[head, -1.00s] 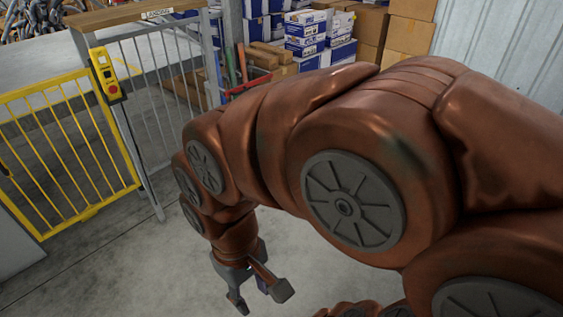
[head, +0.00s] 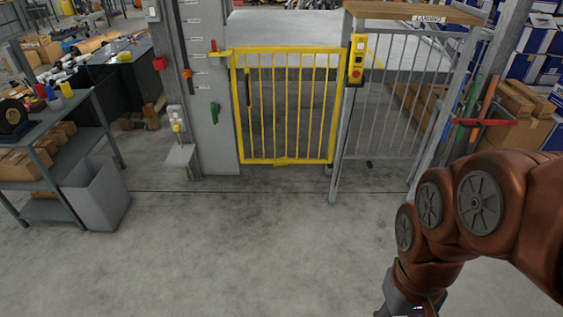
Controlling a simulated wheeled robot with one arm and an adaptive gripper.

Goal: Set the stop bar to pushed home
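No part is clearly marked as the stop bar, so I cannot tell which it is or how far in it sits. A short yellow bar (head: 221,52) with a red tip sticks out at the upper left of the yellow gate (head: 287,108), beside a grey post (head: 205,110). My gripper (head: 400,303) is at the bottom right, well apart from all these. Its fingers are cut off by the picture edge.
A yellow control box (head: 356,60) with a red button hangs right of the gate. A grey barred panel (head: 400,110) stands beside it. A shelf (head: 60,130) and grey bin (head: 97,192) stand left. The concrete floor (head: 250,245) in front is clear.

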